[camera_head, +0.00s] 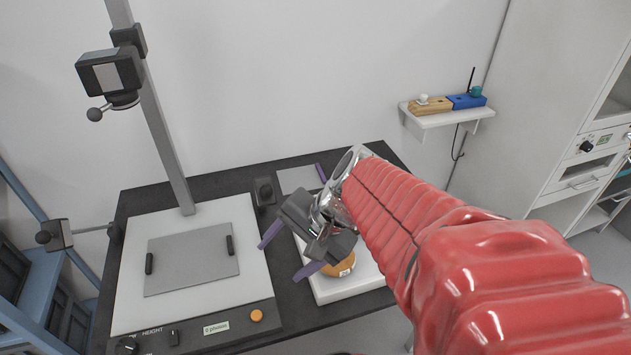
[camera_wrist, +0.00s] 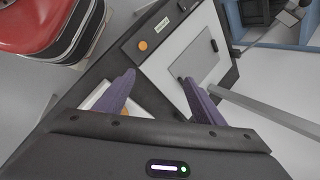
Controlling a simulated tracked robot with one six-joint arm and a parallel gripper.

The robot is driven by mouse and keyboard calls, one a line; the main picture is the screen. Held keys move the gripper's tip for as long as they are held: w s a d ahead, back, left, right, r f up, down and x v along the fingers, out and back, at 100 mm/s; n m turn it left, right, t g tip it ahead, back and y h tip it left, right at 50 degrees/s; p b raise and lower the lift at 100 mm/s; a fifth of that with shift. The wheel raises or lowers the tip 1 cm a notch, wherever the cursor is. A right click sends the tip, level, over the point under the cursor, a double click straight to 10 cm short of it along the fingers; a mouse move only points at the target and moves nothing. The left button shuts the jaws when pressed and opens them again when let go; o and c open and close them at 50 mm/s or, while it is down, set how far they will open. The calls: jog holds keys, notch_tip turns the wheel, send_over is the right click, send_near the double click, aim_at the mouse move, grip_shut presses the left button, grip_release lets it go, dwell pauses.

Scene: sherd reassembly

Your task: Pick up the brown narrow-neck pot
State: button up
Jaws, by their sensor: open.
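A rounded orange-brown object (camera_head: 342,266), which looks like the pot, sits on a white slab (camera_head: 335,291) in the head view. A small pale label shows on it, and my gripper hides much of it, so its neck cannot be made out. My gripper (camera_head: 278,264) is open, its two purple fingers pointing down and left, to the left of the brown object. In the wrist view the open fingers (camera_wrist: 158,76) have nothing between them but the bench and stand base. A tan patch beside the left finger there is too hidden to name.
A copy stand with a white base (camera_head: 190,305), grey plate (camera_head: 192,259) and upright column (camera_head: 160,120) fills the bench's left side. A purple strip (camera_head: 321,173) lies behind my gripper.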

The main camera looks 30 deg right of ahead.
jog(key=d+f+m+t+h, duration=0.2)
jog(key=d+m+t, duration=0.7)
jog(key=d+m, duration=1.4)
jog(key=d+h, duration=0.2)
jog(key=d, duration=0.2)
jog(key=shift+d, duration=0.2)
jog(key=x, duration=0.8)
jog(key=shift+w+f, duration=0.15)
jog(key=shift+w, duration=0.05)
jog(key=shift+w+d, duration=0.1)
